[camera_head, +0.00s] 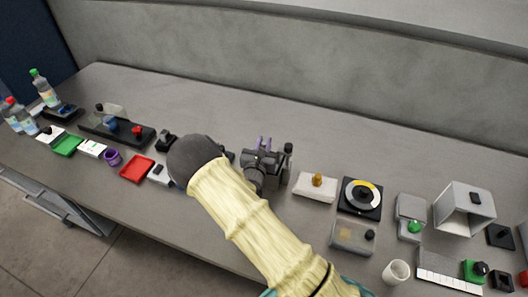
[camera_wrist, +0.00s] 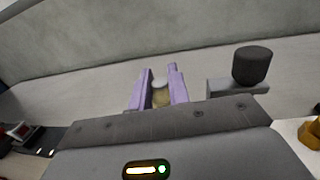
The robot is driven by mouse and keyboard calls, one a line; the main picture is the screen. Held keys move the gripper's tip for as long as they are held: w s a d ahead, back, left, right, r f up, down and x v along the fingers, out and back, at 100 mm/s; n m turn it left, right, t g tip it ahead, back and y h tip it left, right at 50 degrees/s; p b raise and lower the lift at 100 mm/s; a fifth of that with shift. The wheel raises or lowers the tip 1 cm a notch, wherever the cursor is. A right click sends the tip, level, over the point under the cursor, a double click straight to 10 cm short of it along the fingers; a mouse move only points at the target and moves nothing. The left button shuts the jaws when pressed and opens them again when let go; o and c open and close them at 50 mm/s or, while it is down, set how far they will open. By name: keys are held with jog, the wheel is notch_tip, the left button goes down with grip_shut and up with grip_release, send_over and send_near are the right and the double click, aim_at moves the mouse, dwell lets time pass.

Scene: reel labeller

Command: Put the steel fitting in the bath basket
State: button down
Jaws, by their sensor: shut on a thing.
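My gripper (camera_wrist: 160,90) has purple fingers pointing away from the wrist. It is shut on a small rounded piece, the steel fitting (camera_wrist: 160,94), with a pale shiny top and a yellowish lower side. In the head view my gripper (camera_head: 264,144) is over the middle of the bench, and the fitting cannot be made out there. A dark cylindrical knob (camera_wrist: 253,65) on a grey block stands just right of the fingers. I cannot tell for sure which thing is the bath basket; part of the bench is hidden behind my arm.
Right of my gripper are a white block with a brass knob (camera_head: 317,183), a black dial unit (camera_head: 361,196), a clear-topped box (camera_head: 352,237), a white cup (camera_head: 396,271) and an open grey housing (camera_head: 465,208). Left are red (camera_head: 137,169) and green trays (camera_head: 67,146). The bench's back strip is clear.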

jog(key=shift+f+p, duration=0.45)
jog(key=shift+f, duration=1.65)
jog(key=shift+f, duration=0.1)
jog(key=c, duration=1.3)
grip_release()
jog(key=b+v, duration=0.3)
jog(key=v, duration=0.9)
jog(key=shift+d, duration=0.1)
